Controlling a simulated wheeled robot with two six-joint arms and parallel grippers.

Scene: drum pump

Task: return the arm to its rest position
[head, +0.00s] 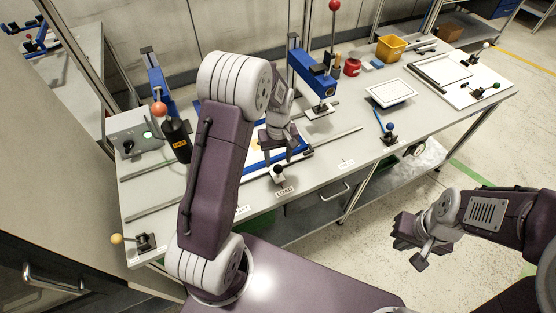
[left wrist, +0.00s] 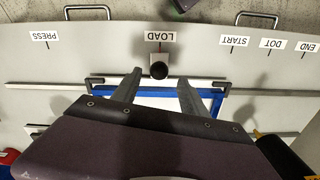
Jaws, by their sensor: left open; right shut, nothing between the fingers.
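My left gripper (head: 282,152) is over the bench near the LOAD label (head: 285,190); it is open and empty. In the left wrist view, the fingers of my left gripper (left wrist: 159,78) are apart, with a black knob (left wrist: 159,70) between their tips in the picture; I cannot tell whether they touch it. The blue-edged frame (left wrist: 215,102) lies below the fingers, partly hidden by my gripper. My left arm hides part of the bench in the head view. My right gripper (head: 416,250) is shut and empty over the floor, right of the bench.
The blue press (head: 312,75) with its red-knobbed lever stands behind my left gripper. A black bottle (head: 177,140) and control box (head: 140,138) are at left. A red pot (head: 352,67), yellow bin (head: 390,48) and white tray (head: 390,92) are farther right. Floor around my right gripper is clear.

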